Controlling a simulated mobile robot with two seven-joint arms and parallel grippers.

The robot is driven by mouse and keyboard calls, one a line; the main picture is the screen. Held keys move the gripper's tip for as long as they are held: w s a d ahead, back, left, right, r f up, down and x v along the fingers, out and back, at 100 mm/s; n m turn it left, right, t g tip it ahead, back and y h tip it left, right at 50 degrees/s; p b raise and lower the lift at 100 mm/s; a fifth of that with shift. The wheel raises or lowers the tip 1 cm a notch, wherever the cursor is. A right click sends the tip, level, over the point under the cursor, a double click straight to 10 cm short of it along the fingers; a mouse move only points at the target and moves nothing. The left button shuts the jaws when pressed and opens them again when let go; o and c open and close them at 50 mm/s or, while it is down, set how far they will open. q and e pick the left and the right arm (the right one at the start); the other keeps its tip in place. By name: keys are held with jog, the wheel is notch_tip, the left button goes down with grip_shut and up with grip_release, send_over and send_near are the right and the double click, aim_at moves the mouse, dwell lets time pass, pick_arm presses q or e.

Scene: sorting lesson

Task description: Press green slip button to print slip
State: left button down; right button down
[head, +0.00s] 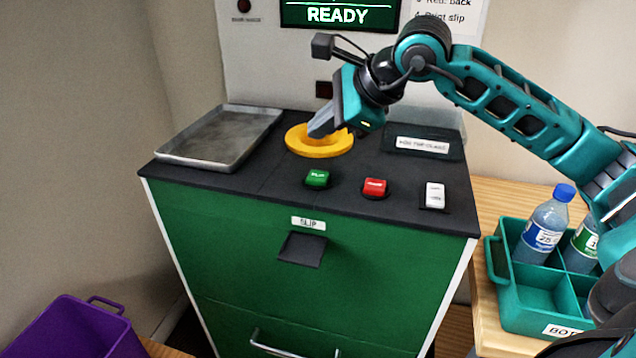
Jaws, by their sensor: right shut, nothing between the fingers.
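The green slip button (317,178) sits at the front of the dark machine top, left of the red button (374,187) and the white button (434,195). A slip slot (302,249) with a "SLIP" label shows on the green front panel; no paper shows in it. My right gripper (318,131) is shut and empty, over the yellow ring (327,150) behind the green button, and apart from the button. Whether its tip touches the ring I cannot tell. A screen (338,14) reads "READY". My left gripper is not in view.
A grey metal tray (222,137) lies on the machine top at left. A teal crate (507,290) with bottles (545,225) stands on the wooden table at right. A purple bin (75,328) is at lower left. The machine top around the buttons is clear.

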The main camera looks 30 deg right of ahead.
jog(key=b, duration=0.3)
send_over(322, 178)
notch_tip(322, 178, down, 4)
jog(key=shift+f, duration=0.25)
jog(key=shift+f+b, duration=0.35)
jog(key=shift+w+f, duration=0.1)
jog(key=shift+f, duration=0.05)
dwell(1.0)
jog(key=shift+f, duration=0.1)
